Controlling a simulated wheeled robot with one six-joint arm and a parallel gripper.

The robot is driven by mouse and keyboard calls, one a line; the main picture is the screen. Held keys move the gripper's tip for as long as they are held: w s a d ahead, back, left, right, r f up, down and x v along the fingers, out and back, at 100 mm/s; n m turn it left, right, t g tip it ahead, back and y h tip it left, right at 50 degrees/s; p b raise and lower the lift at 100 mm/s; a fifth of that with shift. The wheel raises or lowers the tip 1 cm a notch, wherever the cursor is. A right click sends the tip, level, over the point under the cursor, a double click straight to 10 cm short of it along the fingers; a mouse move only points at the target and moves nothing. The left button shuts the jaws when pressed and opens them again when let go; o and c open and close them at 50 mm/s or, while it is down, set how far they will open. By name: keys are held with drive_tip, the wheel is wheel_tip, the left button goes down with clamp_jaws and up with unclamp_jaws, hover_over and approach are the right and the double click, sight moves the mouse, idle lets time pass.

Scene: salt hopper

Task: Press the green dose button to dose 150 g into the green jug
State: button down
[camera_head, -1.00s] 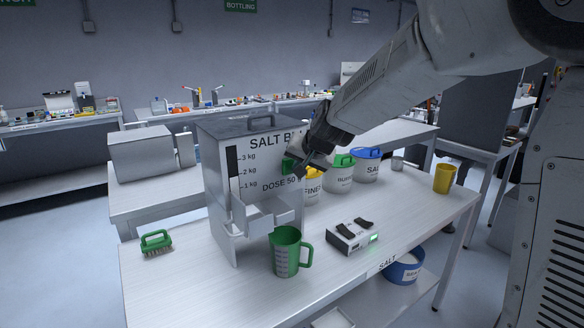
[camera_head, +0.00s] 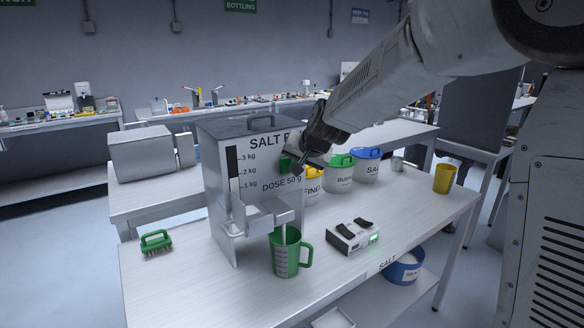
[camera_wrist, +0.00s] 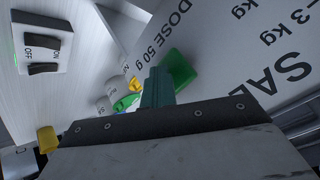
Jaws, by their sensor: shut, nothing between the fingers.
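The steel salt hopper (camera_head: 222,190) stands on the table, marked "DOSE 50 g" with a kg level scale. Its green dose button (camera_head: 285,164) is on the front face, partly hidden by my gripper; it also shows in the wrist view (camera_wrist: 180,70). My gripper (camera_head: 297,172) is shut and empty, its tips at the button; I cannot tell whether they touch it. In the wrist view the fingers (camera_wrist: 157,88) overlap the button's edge. The green jug (camera_head: 286,256) stands upright below the hopper's spout (camera_head: 263,217). A pale stream drops from the spout into the jug.
A switch box (camera_head: 352,236) with a lit green light sits right of the jug. Several labelled tubs, including one with a blue lid (camera_head: 367,154), stand behind it. A yellow cup (camera_head: 444,179) is at the right. A green brush (camera_head: 156,241) lies at the left.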

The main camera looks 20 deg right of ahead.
idle(0.5)
drive_tip(key=shift+s+d, duration=0.2)
drive_tip(key=shift+s, duration=0.4)
drive_tip(key=shift+s+d, duration=0.2)
drive_tip(key=shift+s, duration=0.35)
drive_tip(key=s, duration=0.1)
drive_tip(key=s+d, duration=0.1)
drive_tip(key=s, duration=0.2)
drive_tip(key=shift+s+d, duration=0.25)
drive_tip(key=shift+s, duration=0.15)
